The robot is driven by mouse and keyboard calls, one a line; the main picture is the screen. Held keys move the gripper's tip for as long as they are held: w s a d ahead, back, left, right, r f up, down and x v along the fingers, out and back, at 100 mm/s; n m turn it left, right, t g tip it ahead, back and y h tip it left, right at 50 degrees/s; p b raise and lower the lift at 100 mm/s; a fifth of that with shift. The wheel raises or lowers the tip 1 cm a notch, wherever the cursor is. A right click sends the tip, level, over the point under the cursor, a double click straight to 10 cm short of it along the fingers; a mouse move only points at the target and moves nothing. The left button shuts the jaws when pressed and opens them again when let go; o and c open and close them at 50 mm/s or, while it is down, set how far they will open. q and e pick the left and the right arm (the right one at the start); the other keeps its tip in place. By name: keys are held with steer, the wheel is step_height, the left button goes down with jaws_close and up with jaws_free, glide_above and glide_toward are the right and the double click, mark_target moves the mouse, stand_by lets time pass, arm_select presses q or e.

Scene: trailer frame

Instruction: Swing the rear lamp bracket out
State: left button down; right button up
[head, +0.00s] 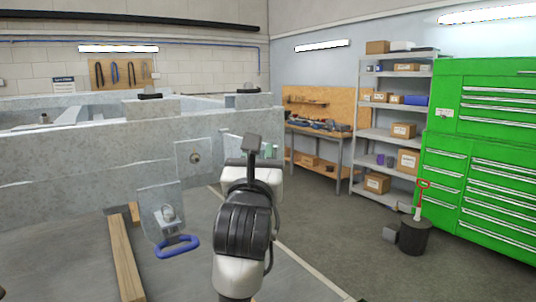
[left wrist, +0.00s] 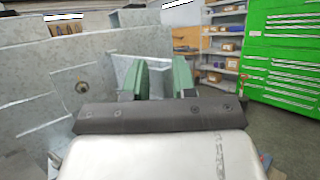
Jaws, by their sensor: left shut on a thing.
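The trailer frame (head: 90,150) is pale galvanised metal and runs across the left of the head view. The rear lamp bracket (left wrist: 160,82) looks like a pale grey plate at the frame's corner. Part of it shows beside my wrist in the head view (head: 231,142); my wrist and fingers hide the rest. My left gripper (left wrist: 158,76) has green fingers on either side of this plate and is shut on it. The exact contact is hard to see. My right gripper is in neither view.
A flat plate with a round hole (head: 195,158) stands on the frame left of my wrist. A wooden beam (head: 125,262) lies lower left. Shelves (head: 390,135) and green cabinets (head: 480,150) stand right, beyond open floor.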

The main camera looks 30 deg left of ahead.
arm_select(q)
steer(key=shift+s+a+r+y, duration=0.15)
steer(key=shift+a+y, duration=0.15)
steer(key=shift+a, duration=0.3)
steer(key=c, duration=1.3)
jaws_free()
steer(key=o, duration=0.5)
steer(key=shift+w+a+f+n, duration=0.2)
steer(key=shift+w+a+n, duration=0.1)
steer(key=shift+a, duration=0.25)
steer(key=shift+c, duration=0.2)
steer(key=shift+o, duration=1)
steer(key=shift+f+g, duration=0.1)
steer(key=shift+g, duration=0.2)
steer(key=shift+s, duration=0.1)
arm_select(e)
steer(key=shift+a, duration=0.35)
arm_select(q)
steer(key=shift+f, duration=0.1)
steer(key=b+v, duration=1.1)
steer(key=b, duration=0.1)
steer(key=shift+d, duration=0.2)
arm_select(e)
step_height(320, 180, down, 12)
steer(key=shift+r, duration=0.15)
